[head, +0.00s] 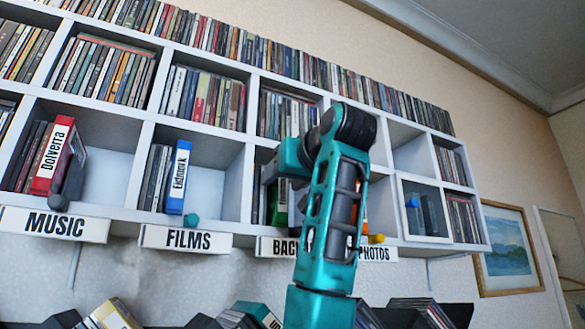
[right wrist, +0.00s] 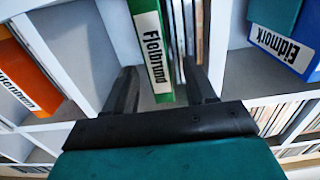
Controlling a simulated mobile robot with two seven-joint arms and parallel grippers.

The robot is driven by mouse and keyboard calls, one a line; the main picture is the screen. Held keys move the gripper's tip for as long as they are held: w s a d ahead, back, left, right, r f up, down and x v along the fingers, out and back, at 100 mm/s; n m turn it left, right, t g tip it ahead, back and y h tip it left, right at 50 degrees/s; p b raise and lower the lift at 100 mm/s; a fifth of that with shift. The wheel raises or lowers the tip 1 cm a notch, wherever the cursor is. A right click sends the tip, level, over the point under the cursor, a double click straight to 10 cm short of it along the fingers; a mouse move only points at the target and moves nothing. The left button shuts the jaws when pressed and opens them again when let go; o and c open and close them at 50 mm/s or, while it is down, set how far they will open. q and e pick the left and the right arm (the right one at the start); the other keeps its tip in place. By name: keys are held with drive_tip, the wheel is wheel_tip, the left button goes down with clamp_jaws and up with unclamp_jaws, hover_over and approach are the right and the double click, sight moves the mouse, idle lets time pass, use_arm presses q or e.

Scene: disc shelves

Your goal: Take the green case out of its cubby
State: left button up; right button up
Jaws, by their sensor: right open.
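The green case (head: 277,203) stands upright in the cubby above the BAC… label, mostly hidden in the head view behind my right arm. In the right wrist view, which is turned about upside down, the green case (right wrist: 150,45) shows a white spine label reading Fjolbrund. My right gripper (right wrist: 162,80) is open, with one dark finger on each side of the green case's end; contact cannot be told. In the head view the right gripper (head: 268,172) is at the cubby front, partly hidden by its own wrist. My left gripper is not in view.
Several thin cases (right wrist: 187,35) stand right beside the green case. A blue Eidmork case (head: 179,178) is in the FILMS cubby and a red Dolverra case (head: 53,157) in the MUSIC cubby. An orange case (right wrist: 27,75) is in the neighbouring cubby. White dividers bound each cubby.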

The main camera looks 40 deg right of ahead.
drive_tip(key=shift+c, duration=0.4)
clamp_jaws()
